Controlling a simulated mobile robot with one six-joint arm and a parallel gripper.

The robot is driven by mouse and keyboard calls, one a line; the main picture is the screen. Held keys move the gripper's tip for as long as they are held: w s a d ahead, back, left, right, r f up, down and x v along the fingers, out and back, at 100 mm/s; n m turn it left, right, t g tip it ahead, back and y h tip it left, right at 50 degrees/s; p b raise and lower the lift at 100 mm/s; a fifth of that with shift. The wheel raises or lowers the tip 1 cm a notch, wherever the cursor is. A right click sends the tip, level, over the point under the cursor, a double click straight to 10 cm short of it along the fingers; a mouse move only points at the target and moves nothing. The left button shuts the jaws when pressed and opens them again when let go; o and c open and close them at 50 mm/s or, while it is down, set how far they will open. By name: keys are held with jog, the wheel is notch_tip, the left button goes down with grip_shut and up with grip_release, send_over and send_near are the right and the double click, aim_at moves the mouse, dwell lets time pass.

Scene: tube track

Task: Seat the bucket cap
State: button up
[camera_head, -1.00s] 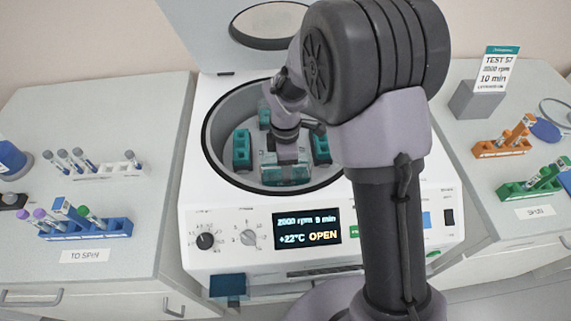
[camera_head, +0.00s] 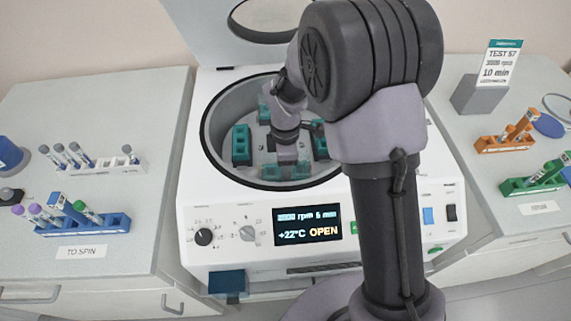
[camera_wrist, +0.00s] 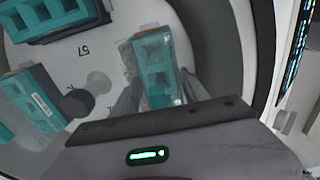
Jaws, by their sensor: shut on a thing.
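My gripper (camera_head: 287,160) reaches down into the open centrifuge bowl at its near side. In the wrist view its fingers (camera_wrist: 160,95) lie on both sides of a teal bucket (camera_wrist: 155,65) and are shut on the bucket cap. The cap is clear and hard to make out against the bucket; I cannot tell whether it touches the bucket all round. In the head view the near bucket (camera_head: 299,172) is partly hidden by my gripper. Other teal buckets stand at the left (camera_head: 242,146), right (camera_head: 320,142) and far side (camera_head: 264,113) of the rotor.
The bowl wall (camera_head: 213,146) rings the buckets closely. The raised lid (camera_head: 195,22) stands behind. Tube racks stand on the left bench, one white (camera_head: 100,168) and one blue (camera_head: 92,229). Orange (camera_head: 490,147) and green (camera_head: 520,186) racks are at the right.

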jog(key=shift+f, duration=0.25)
jog(key=o, duration=1.4)
notch_tip(320, 180, up, 18)
jog(key=p, duration=0.7)
jog(key=shift+f, duration=0.25)
jog(key=shift+c, duration=0.4)
